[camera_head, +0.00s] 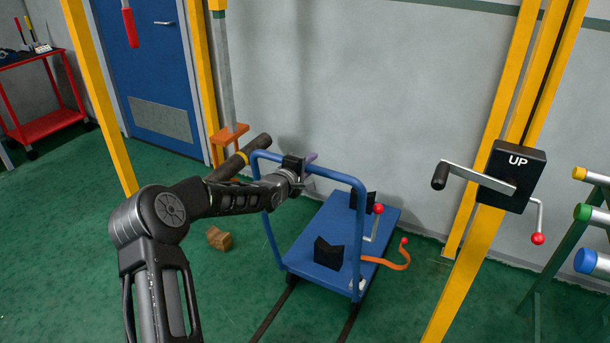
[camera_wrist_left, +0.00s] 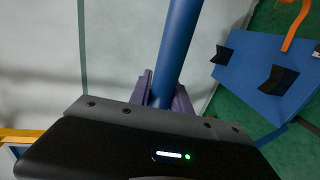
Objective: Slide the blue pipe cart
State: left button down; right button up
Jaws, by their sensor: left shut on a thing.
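The blue pipe cart (camera_head: 312,271) stands on dark floor rails in the middle of the head view, with a tall tubular handle on its near side. Two black V-shaped supports sit on its flat deck, and no pipe lies in them. My left gripper (camera_head: 309,160) is shut on the handle's top bar. In the left wrist view the blue bar (camera_wrist_left: 178,45) runs between the purple fingers of the gripper (camera_wrist_left: 163,90). The cart deck (camera_wrist_left: 245,65) shows at the right there. My right gripper is in neither view.
A yellow post with a black "UP" crank box (camera_head: 510,176) stands right of the cart. An orange strap (camera_head: 388,262) and red-knobbed levers are at the deck's right side. A wood block (camera_head: 219,239) lies on the floor left of the rails (camera_head: 273,312).

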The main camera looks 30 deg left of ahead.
pick_arm(q)
jog(key=shift+w+r, duration=0.25)
jog(key=c, duration=1.6)
grip_release()
jog(key=shift+o, duration=0.7)
jog(key=shift+w+f, duration=0.1)
jog(key=shift+w, duration=0.1)
jog(key=shift+o, duration=1.3)
jog(key=shift+s+f, duration=0.1)
